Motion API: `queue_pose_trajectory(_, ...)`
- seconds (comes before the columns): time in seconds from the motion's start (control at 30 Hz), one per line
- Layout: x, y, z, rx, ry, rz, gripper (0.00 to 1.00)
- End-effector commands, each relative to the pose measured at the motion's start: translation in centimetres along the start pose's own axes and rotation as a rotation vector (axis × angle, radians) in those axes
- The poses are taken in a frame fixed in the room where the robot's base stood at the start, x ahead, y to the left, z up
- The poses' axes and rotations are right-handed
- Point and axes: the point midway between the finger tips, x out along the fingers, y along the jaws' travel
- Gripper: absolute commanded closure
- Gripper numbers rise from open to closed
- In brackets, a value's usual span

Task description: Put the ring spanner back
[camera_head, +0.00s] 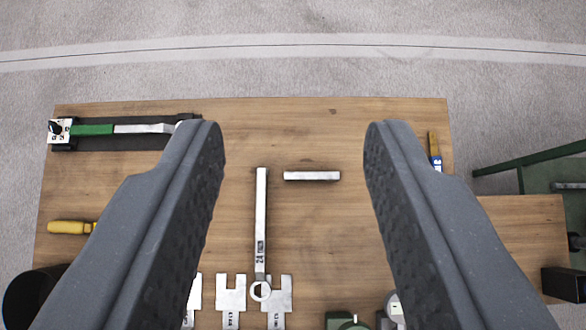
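A silver ring spanner (261,225) lies on the wooden table (335,230), its long shank upright in the picture. Its ring end is at the bottom, and the shank is marked with 24. The ring end lies by or over the slotted metal pieces (232,295); I cannot tell whether it touches them. My gripper (293,135) is open and empty, its two grey fingers wide apart above the table. The spanner shows in the gap between the fingers, nearer the left finger. The fingers hide parts of the table.
A short silver bar (312,176) lies right of the spanner. A green-handled tool (92,130) lies in a black holder at upper left. A yellow handle (70,227) and a black cylinder (30,297) are at left. A green frame (530,160) stands beyond the right edge.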

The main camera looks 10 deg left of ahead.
Motion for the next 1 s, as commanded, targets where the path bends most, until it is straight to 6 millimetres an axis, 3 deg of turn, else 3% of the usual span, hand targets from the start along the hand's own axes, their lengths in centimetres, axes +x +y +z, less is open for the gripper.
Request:
queue_pose_trajectory(0.03, -3.0, 0.5, -1.6, 0.001, 0.073, 0.000, 0.60)
queue_pose_trajectory(0.2, -11.6, 2.0, -5.4, -0.006, 0.284, 0.003, 0.60)
queue_pose_trajectory(0.3, -15.7, 3.1, -6.7, -0.009, 0.382, 0.007, 0.60)
queue_pose_trajectory(0.4, -18.5, 3.5, -7.4, -0.012, 0.445, 0.009, 0.60)
queue_pose_trajectory(0.53, -20.1, 3.7, -7.7, -0.015, 0.480, 0.011, 0.60)
queue_pose_trajectory(0.87, -20.2, 3.7, -7.9, -0.015, 0.483, 0.011, 0.60)
queue_pose_trajectory(1.0, -21.1, 3.7, -8.9, -0.015, 0.483, 0.011, 0.60)
